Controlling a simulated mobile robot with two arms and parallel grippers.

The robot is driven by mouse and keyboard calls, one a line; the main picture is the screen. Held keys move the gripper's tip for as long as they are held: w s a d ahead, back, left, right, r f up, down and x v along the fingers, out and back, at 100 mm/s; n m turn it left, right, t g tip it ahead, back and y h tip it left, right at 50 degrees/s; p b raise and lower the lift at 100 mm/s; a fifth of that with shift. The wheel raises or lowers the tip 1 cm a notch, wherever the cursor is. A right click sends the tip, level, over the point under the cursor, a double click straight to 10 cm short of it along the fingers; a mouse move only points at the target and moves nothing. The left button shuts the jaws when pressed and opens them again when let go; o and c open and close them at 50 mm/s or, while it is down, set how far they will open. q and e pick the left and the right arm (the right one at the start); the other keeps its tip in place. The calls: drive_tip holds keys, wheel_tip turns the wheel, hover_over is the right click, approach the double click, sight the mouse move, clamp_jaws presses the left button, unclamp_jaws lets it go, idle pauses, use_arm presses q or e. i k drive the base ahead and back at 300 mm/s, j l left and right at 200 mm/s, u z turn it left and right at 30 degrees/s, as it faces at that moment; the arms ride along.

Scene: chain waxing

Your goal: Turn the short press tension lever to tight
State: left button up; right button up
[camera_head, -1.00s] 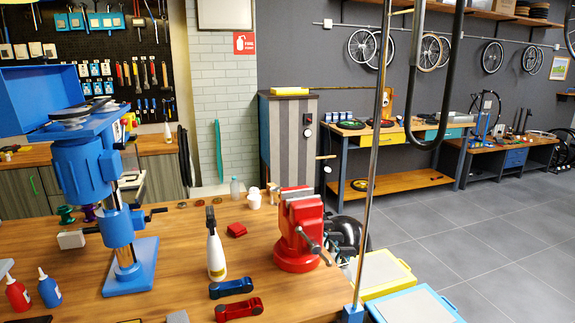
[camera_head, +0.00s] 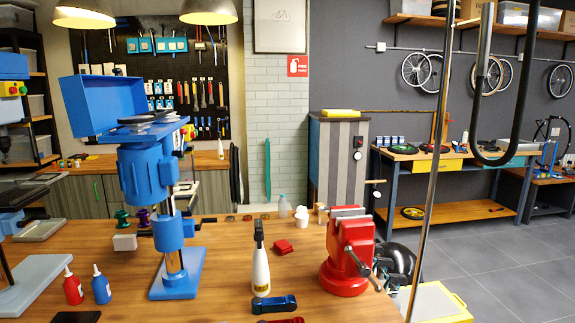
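A blue press (camera_head: 150,172) stands on the wooden workbench at left of centre, on a blue base plate (camera_head: 177,274). A small dark lever (camera_head: 193,212) sticks out from the right side of its column. A white block-shaped part (camera_head: 124,242) is at its left side. Part of a second press (camera_head: 12,88), with coloured buttons, shows at the left edge. I cannot tell which press is the short one, nor make out a tension lever or its setting. Neither of my grippers is in view.
On the workbench (camera_head: 222,292) are a red vise (camera_head: 350,252), a white spray bottle (camera_head: 261,268), red and blue bottles (camera_head: 102,286) and a blue tool (camera_head: 273,304). A striped cabinet (camera_head: 338,165) stands behind. Grey floor (camera_head: 490,265) is open at the right.

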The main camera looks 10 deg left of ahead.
sight(182, 142)
drive_tip(key=i+j, duration=0.2)
drive_tip(key=j, duration=0.2)
drive_tip(key=i+j, duration=0.2)
drive_tip(key=j, duration=0.15)
drive_tip(key=i+j, duration=0.2)
drive_tip(key=j, duration=0.2)
drive_tip(key=i+j, duration=0.15)
drive_tip(key=j, duration=0.2)
drive_tip(key=i+j, duration=0.2)
drive_tip(key=j, duration=0.2)
drive_tip(key=i+j+u, duration=0.1)
drive_tip(key=j, duration=0.25)
drive_tip(key=i+l, duration=0.15)
drive_tip(key=l, duration=0.1)
